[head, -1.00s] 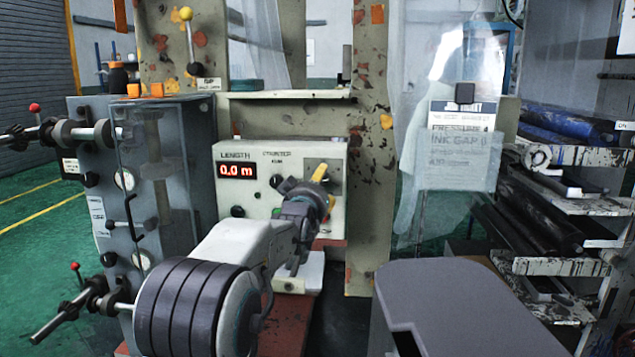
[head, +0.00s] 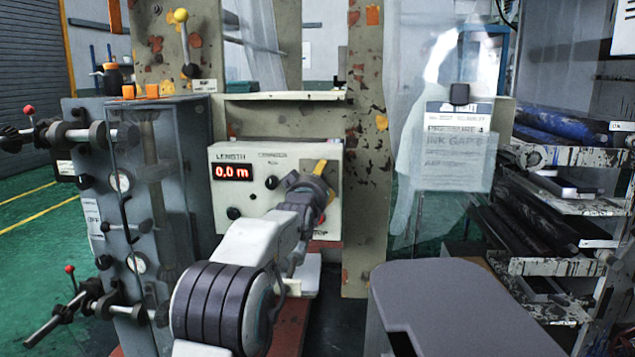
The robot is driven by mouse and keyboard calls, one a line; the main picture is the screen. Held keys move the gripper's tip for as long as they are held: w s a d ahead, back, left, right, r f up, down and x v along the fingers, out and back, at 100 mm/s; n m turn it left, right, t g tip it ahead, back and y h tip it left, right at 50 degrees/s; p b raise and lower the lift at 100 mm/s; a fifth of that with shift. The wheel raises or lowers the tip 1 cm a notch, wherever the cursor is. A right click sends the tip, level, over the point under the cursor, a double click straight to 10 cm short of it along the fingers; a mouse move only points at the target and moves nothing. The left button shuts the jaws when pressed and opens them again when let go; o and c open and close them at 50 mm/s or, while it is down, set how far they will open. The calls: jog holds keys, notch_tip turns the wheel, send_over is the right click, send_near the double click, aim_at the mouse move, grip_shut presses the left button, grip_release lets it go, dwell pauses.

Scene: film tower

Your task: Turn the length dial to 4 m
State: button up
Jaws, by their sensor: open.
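The cream control panel (head: 222,190) stands in the middle of the head view. Its red LENGTH display (head: 231,172) reads 0.0 m. One black knob (head: 272,182) sits right of the display and another black knob (head: 234,213) sits below it. I cannot tell which control is the length dial. My gripper (head: 318,180) is open in front of the panel's right part and hides some of it. A yellow piece (head: 320,167) shows at its tip; I cannot tell whether it belongs to the panel or to my gripper. Contact cannot be made out.
A grey cabinet (head: 165,170) with rods and red-tipped levers stands left of the panel. A paint-chipped post (head: 368,170) rises at its right. A clear sheet with a notice (head: 458,150) hangs further right, before a rack of rollers (head: 560,155). Green floor is free at far left.

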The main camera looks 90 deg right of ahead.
jog(key=shift+c, duration=0.3)
jog(key=c, duration=1.1)
jog(key=shift+c, duration=0.2)
jog(key=shift+b, duration=0.35)
jog(key=shift+n+b, duration=0.7)
jog(key=shift+n, duration=0.5)
jog(key=shift+w+r+n+h+b, duration=0.15)
jog(key=shift+n+b, duration=0.35)
jog(key=shift+n, duration=0.75)
jog(key=shift+f+n+h+b, duration=0.15)
jog(key=shift+n+b, duration=0.35)
jog(key=shift+n, duration=0.75)
jog(key=shift+r, duration=0.15)
jog(key=o, duration=1.2)
